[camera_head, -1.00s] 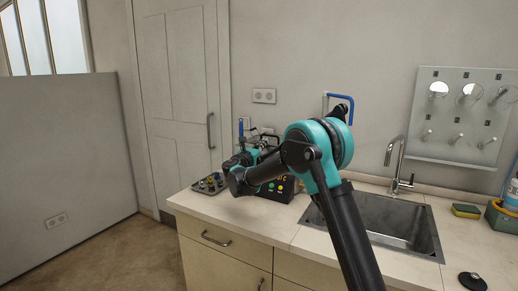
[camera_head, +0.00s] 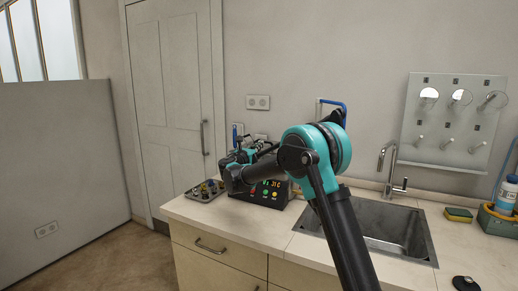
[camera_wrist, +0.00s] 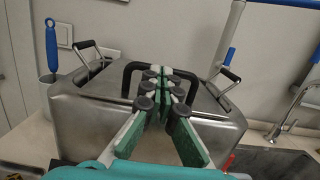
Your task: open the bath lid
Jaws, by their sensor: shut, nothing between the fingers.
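The bath is a metal box in the wrist view (camera_wrist: 85,115), with a sloped metal lid (camera_wrist: 105,90). A black arched handle (camera_wrist: 133,68) stands on the lid, which appears closed. My gripper (camera_wrist: 163,75) is shut and empty. Its green-and-white fingers overlap the handle's middle in the picture and hide part of it; I cannot tell whether they touch it. In the head view, the bath's black control front (camera_head: 272,194) shows a lit red display and coloured buttons. My arm hides most of the rest of the bath there.
A sink (camera_head: 385,222) with a tap (camera_head: 390,165) lies right of the bath. A tray of small parts (camera_head: 205,190) sits at its left. A blue-handled tool (camera_wrist: 51,45) stands in a holder left of the bath. A pegboard (camera_head: 452,122) hangs on the wall.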

